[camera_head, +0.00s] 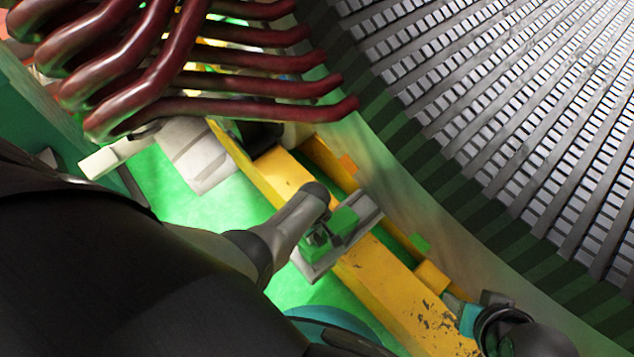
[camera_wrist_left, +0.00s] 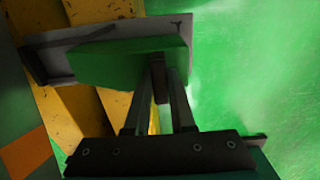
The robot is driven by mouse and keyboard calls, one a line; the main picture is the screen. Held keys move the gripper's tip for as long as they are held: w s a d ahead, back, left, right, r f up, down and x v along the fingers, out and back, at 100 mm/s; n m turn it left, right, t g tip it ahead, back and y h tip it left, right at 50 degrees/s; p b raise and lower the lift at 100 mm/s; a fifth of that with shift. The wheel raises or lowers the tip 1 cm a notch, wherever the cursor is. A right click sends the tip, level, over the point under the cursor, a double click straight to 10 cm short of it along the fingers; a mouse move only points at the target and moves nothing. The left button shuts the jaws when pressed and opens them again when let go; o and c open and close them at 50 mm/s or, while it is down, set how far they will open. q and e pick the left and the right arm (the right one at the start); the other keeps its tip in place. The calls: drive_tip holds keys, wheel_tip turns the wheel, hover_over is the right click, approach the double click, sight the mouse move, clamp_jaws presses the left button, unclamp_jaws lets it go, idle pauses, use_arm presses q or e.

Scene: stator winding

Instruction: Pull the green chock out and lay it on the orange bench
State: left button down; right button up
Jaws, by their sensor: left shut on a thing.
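The green chock (camera_head: 343,221) is a small green block against a grey plate (camera_head: 368,214), over the yellow beam in the head view. In the left wrist view the chock (camera_wrist_left: 130,60) is a wide green block in front of the grey plate (camera_wrist_left: 50,58). My left gripper (camera_head: 319,237) is shut on the chock at its near side; its two narrow fingers (camera_wrist_left: 165,85) stand close together there. The arm hides part of this contact. I cannot tell whether the chock touches the plate.
The yellow beam (camera_head: 400,295) runs diagonally below the chock. The slotted stator wall (camera_head: 520,110) rises at right. Dark red bent coils (camera_head: 150,70) hang at upper left. Green floor (camera_head: 165,195) shows left of the beam.

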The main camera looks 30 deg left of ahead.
use_arm(q)
drive_tip(key=shift+s, duration=0.1)
drive_tip(key=c, duration=0.7)
unclamp_jaws()
drive_tip(key=shift+r, duration=0.1)
use_arm(e)
drive_tip(key=shift+r, duration=0.1)
